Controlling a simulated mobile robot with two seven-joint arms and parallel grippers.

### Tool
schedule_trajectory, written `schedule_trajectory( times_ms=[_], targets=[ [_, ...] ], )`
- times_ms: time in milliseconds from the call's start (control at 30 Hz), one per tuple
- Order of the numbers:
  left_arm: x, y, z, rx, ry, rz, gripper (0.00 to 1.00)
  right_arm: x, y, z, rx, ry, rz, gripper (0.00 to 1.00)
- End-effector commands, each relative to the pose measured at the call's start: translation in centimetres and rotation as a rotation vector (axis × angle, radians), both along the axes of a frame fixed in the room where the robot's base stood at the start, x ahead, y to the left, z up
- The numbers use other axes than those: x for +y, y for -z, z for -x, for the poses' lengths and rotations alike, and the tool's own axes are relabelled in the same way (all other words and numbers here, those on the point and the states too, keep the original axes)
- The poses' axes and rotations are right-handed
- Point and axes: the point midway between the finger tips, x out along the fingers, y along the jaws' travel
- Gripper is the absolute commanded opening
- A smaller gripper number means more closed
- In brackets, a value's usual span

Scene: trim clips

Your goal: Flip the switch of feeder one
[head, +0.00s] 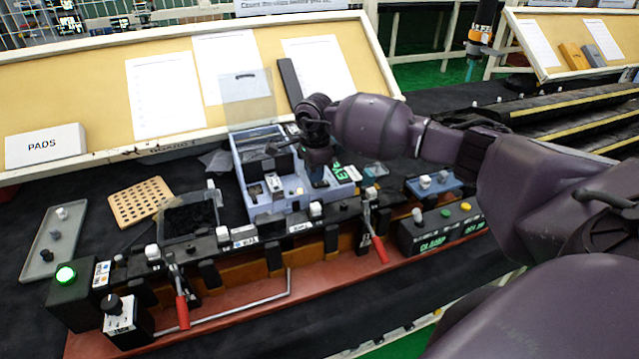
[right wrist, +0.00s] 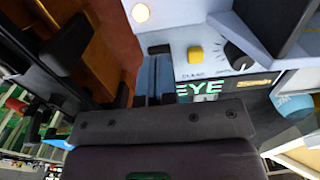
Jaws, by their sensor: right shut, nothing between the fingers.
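My right gripper (head: 319,182) is shut and empty, pointing down at the right part of a light blue box (head: 243,165) with a green "EYE" sign. In the right wrist view its fingers (right wrist: 155,85) are beside the box's panel, which carries a yellow button (right wrist: 195,55), a dark knob (right wrist: 237,57) and the lit "EYE" sign (right wrist: 200,88). Whether the fingers touch the panel cannot be told. No label reading feeder one is legible, so I cannot tell which switch is meant. My left gripper is not in view.
A long fixture with red-handled clamps (head: 182,312) runs along the front on a red base (head: 250,310). A control box with several buttons (head: 440,232) is at right. A tilted board (head: 95,90) stands behind.

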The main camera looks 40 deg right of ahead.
Motion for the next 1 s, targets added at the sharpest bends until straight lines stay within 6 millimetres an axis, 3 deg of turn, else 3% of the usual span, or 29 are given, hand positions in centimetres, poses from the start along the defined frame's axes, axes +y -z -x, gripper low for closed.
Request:
schedule_trajectory(
  times_ms=[1000],
  targets=[
    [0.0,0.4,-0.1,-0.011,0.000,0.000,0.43,0.0,1.3,0.0,0.001,0.000,0.001,0.00]
  ],
)
